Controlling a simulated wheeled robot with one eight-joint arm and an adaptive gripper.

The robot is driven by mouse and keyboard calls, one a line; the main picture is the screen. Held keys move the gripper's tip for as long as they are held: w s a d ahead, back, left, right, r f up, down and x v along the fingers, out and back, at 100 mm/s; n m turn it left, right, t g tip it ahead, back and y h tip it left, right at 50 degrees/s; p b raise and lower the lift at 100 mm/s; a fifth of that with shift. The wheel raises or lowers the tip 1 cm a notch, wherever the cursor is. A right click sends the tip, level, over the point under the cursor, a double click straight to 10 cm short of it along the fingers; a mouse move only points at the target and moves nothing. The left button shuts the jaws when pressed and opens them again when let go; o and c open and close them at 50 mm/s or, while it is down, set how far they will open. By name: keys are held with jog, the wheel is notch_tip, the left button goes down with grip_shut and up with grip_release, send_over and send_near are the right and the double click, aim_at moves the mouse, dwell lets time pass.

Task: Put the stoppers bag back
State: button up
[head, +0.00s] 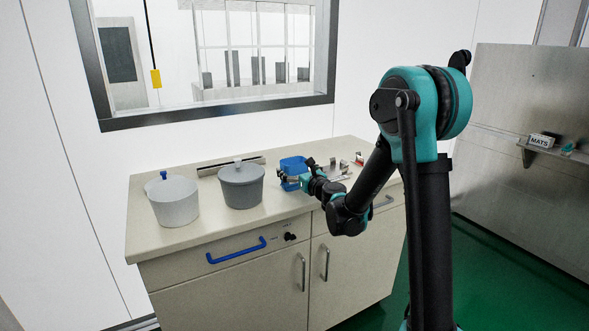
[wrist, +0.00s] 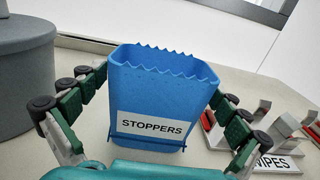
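The blue stoppers bag (head: 293,165) is on the counter, right of the grey pot. In the wrist view the bag (wrist: 165,95) is upright, with a jagged open top and a white "STOPPERS" label facing me. My gripper (head: 297,181) is at the bag, with one finger on each side of it. In the wrist view the fingers of my gripper (wrist: 160,88) are spread wide, their tips close to the bag's sides. I cannot tell whether the tips touch it. The bag's base is partly hidden by my gripper.
A grey lidded pot (head: 241,188) stands just left of the bag, and a pale lidded pot (head: 173,203) farther left. A "WIPES" holder (wrist: 270,164) with red and metal parts is to the right. A "MATS" shelf (head: 560,151) is on the right wall. The counter's front left (head: 200,235) is clear.

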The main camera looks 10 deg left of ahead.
jog(key=shift+s+d+r, duration=0.1)
jog(key=shift+s+r, duration=0.05)
jog(key=shift+s, duration=0.05)
jog(key=v, duration=1.1)
jog(key=shift+s+d, duration=0.2)
jog(key=s+d+f+n+g+h, duration=0.3)
jog(key=s+d+f+n, duration=0.3)
jog(key=s+n, duration=0.3)
jog(key=s+d+f+n+g+h, duration=0.3)
jog(key=s+d+f+n, duration=0.3)
jog(key=s+d+n, duration=0.3)
jog(key=s+d+f+n+g+h, duration=0.4)
jog(key=s+d+f+n, duration=0.2)
jog(key=s+n, duration=0.4)
jog(key=shift+d+f+n+g, duration=0.3)
jog(key=shift+d+n+g, duration=0.1)
jog(key=shift+d+n, duration=0.25)
